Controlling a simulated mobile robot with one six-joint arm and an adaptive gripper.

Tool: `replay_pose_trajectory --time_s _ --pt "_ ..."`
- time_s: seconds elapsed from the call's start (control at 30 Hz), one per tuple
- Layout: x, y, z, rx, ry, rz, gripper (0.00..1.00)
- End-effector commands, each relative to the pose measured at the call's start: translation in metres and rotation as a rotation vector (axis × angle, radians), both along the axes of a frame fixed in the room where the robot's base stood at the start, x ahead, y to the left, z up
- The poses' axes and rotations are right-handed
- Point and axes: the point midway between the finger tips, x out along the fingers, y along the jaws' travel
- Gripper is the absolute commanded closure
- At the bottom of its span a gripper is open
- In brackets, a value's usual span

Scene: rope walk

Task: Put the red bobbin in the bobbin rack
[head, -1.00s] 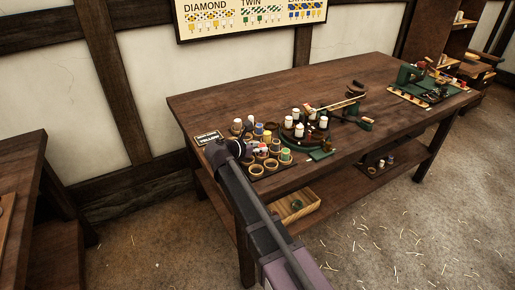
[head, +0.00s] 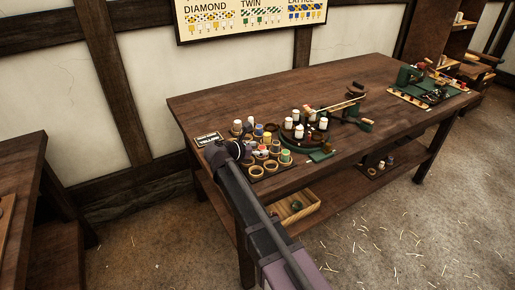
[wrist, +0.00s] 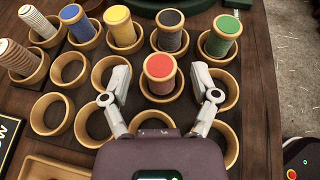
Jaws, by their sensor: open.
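The red bobbin (wrist: 160,66) stands upright in a cup of the bobbin rack (wrist: 33,112), with the cup's wooden rim showing around its base in the wrist view. The rack has rows of round wooden cups on a dark board. My gripper (wrist: 160,82) is open, with one finger on each side of the red bobbin and visible gaps between. In the head view the red bobbin (head: 267,136) shows just beyond my gripper (head: 243,147), on the near left part of the table.
Yellow (wrist: 74,14), blue (wrist: 118,20), black (wrist: 170,22) and green (wrist: 227,26) bobbins stand in other cups. Several cups near the gripper are empty. A green machine with white bobbins (head: 298,131) stands right of the rack. A wooden crate (head: 310,207) sits on the lower shelf.

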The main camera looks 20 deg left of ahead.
Motion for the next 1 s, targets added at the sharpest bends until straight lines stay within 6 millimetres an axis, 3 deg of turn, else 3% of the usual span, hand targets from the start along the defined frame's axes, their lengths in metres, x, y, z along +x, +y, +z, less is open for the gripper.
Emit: replay_pose_trajectory --time_s 0.6,1.0 --pt "-0.074 0.042 0.038 0.000 0.000 0.002 0.22" --pt "-0.095 0.053 0.045 -0.001 0.000 0.000 0.22"
